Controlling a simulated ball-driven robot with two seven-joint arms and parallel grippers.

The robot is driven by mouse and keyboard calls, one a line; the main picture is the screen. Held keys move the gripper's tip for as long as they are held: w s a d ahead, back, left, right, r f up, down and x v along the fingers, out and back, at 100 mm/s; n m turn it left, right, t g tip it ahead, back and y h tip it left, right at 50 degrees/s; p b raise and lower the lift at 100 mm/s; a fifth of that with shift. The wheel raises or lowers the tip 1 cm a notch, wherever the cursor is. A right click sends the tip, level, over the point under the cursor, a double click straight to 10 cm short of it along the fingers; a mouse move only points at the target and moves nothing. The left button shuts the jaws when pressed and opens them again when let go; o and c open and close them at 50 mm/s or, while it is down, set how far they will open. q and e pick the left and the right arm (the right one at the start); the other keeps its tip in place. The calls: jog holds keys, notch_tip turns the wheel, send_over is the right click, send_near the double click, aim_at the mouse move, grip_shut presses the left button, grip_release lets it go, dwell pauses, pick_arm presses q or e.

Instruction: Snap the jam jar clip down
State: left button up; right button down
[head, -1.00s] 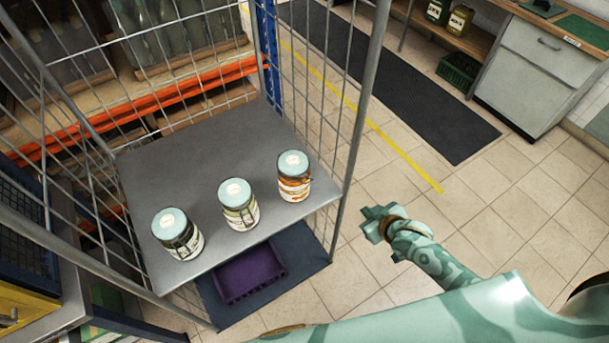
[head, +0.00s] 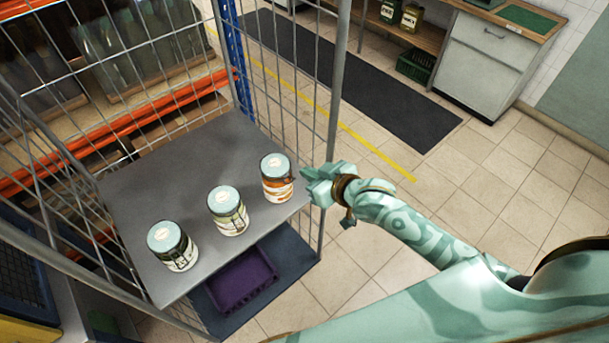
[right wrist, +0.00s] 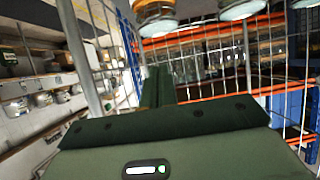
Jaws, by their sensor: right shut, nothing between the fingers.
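Three jars with pale lids stand upright in a row on the grey shelf (head: 150,165) of a wire cage: an orange-and-white one (head: 277,183) at right, a green-and-white one (head: 230,216) in the middle, and a dark one with a white label (head: 176,252) at left. I cannot tell which is the jam jar, and no clip is clear. My right gripper (head: 309,178) is shut and empty, just right of the orange-and-white jar, apparently apart from it. In the right wrist view its fingers (right wrist: 157,87) are together, with jar undersides above. My left gripper is not in view.
A cage post (head: 337,90) rises just behind my right gripper. Wire mesh walls the shelf's back and left. A purple crate (head: 243,280) sits below the shelf. A counter with drawers (head: 488,65) stands far right. The tiled floor between is open.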

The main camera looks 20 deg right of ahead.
jog(key=b, duration=0.2)
send_over(291, 180)
jog(key=f, duration=0.2)
jog(key=w+f, duration=0.1)
jog(key=f, duration=0.1)
jog(key=shift+s+d+f, duration=0.3)
jog(key=shift+s+f, duration=0.45)
jog(key=shift+f, duration=0.2)
jog(key=shift+s+d+f, duration=0.3)
jog(key=shift+s+f, duration=0.1)
jog(key=shift+s, duration=0.2)
jog(key=shift+f, duration=0.1)
jog(key=shift+f+t+b, duration=0.15)
jog(key=shift+t+b, duration=0.15)
jog(key=shift+b, duration=0.2)
jog(key=shift+s, duration=0.15)
jog(key=shift+s+f+t+y+b, duration=0.15)
jog(key=shift+t+y+b, duration=0.15)
jog(key=shift+t+b, duration=0.15)
